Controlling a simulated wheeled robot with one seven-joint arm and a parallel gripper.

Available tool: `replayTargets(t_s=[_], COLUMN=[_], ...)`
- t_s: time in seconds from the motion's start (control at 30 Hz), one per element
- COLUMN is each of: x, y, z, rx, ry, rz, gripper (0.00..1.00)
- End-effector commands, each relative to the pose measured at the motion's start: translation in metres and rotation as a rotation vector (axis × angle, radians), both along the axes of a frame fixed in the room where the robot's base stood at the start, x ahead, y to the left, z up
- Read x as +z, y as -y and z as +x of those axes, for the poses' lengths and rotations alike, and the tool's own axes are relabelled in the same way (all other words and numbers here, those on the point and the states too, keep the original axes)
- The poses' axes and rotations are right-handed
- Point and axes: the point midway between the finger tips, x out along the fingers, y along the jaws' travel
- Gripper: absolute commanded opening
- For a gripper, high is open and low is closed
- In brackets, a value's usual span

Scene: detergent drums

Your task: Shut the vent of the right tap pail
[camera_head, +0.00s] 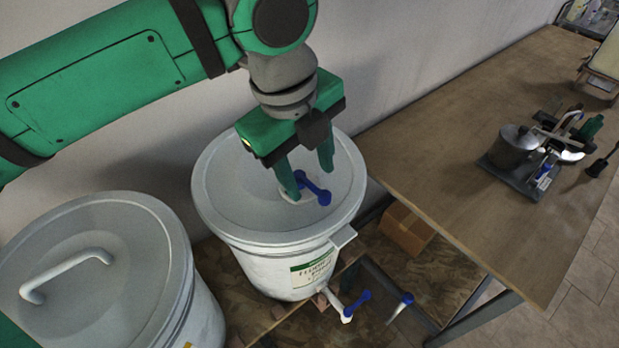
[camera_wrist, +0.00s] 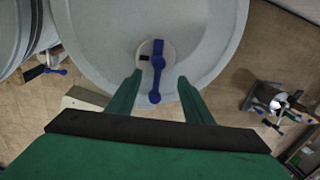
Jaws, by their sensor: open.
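The right tap pail (camera_head: 270,262) is white with a pale grey round lid (camera_head: 232,190) and a green-and-white label. Its vent has a blue lever (camera_head: 313,187) on a small white disc on the lid. In the wrist view the blue vent lever (camera_wrist: 157,72) runs from the disc toward my gripper base. My gripper (camera_head: 309,181) points down over the lid and is open. In the wrist view its fingers (camera_wrist: 161,80) stand on either side of the lever, with a gap on each side. Whether the fingertips touch the lid cannot be told.
A second white pail (camera_head: 105,270) with a handled lid stands at left. A white tap with a blue handle (camera_head: 356,304) sticks out low at the right pail's front. A wooden table (camera_head: 490,140) at right bears a tray with a pot (camera_head: 514,147). A cardboard box (camera_head: 404,230) sits below.

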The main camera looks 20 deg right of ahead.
Motion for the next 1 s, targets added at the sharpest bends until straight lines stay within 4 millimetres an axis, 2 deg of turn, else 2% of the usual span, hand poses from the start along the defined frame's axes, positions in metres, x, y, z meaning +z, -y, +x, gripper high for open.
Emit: replayTargets(t_s=[0.27, 1.0], x=[0.003, 0.040], y=[0.000, -0.005], z=[0.000, -0.002], rx=[-0.001, 0.001], ry=[0.001, 0.000], rz=[0.000, 0.000], gripper=[0.46, 0.46])
